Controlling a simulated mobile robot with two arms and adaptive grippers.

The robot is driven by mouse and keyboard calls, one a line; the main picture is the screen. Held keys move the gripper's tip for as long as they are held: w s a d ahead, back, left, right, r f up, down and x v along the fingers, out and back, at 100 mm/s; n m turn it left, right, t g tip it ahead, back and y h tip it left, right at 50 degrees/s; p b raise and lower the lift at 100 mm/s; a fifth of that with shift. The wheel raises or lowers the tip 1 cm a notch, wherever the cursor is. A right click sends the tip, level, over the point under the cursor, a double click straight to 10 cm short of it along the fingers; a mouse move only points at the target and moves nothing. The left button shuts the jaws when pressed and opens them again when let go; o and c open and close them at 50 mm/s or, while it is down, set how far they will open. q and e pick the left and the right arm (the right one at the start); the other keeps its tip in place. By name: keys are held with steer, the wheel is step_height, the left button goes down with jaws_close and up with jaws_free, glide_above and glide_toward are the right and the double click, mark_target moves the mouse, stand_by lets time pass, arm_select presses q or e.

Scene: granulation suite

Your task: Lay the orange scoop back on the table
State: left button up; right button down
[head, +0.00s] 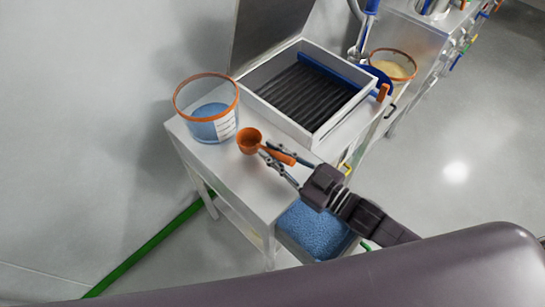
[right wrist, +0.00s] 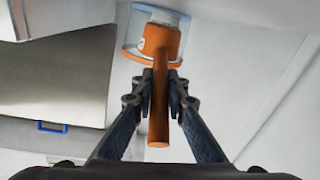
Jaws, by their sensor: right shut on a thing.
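The orange scoop (head: 249,141) is over the front part of the light table (head: 262,192) in the head view, its cup to the left and its handle to the right. My right gripper (head: 270,154) is shut on the scoop's handle. In the right wrist view the scoop (right wrist: 159,85) runs between the two fingers of my right gripper (right wrist: 161,88), cup at the far end. I cannot tell whether the scoop touches the table top. My left gripper is not in view.
A clear tub with an orange rim (head: 225,124) and blue contents stands left of the scoop. A grey tray with dark slats (head: 262,100) is behind. A bin of blue granules (head: 314,232) sits below the table's right side. The front table top is bare.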

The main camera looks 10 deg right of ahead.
step_height(320, 180, down, 3)
steer(key=shift+r, duration=0.1)
steer(key=c, duration=1.9)
jaws_free()
